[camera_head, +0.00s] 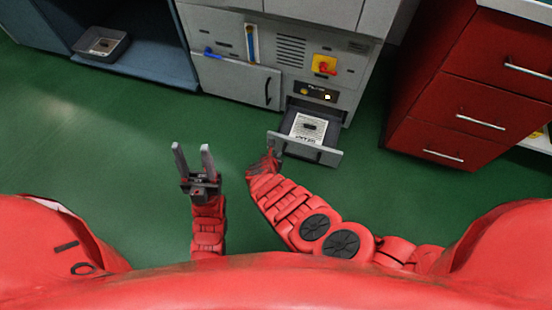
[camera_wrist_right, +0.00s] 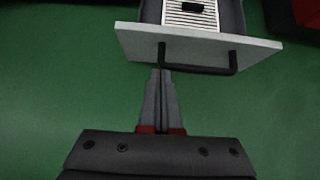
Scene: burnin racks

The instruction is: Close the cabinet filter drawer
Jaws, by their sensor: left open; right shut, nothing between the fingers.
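The filter drawer (camera_head: 306,148) is pulled out from the lower right of the grey cabinet (camera_head: 240,80). A white filter panel (camera_head: 308,128) with a dark handle lies in it. In the right wrist view the drawer front (camera_wrist_right: 140,38) has a dark bar handle (camera_wrist_right: 233,60), and the ribbed filter (camera_wrist_right: 190,14) shows behind it. My right gripper (camera_head: 274,154) is shut and empty at the left end of the drawer front. In the right wrist view its fingertips (camera_wrist_right: 160,72) are just below the drawer front, near the handle's left post; contact cannot be told. My left gripper (camera_head: 193,150) is open and empty over the floor, left of the drawer.
A red drawer unit (camera_head: 470,90) stands to the right of the cabinet. A blue shelf unit (camera_head: 160,60) with a grey tray (camera_head: 101,57) is at the far left. A yellow panel with a red switch (camera_head: 324,66) sits above the drawer. The green floor in front is clear.

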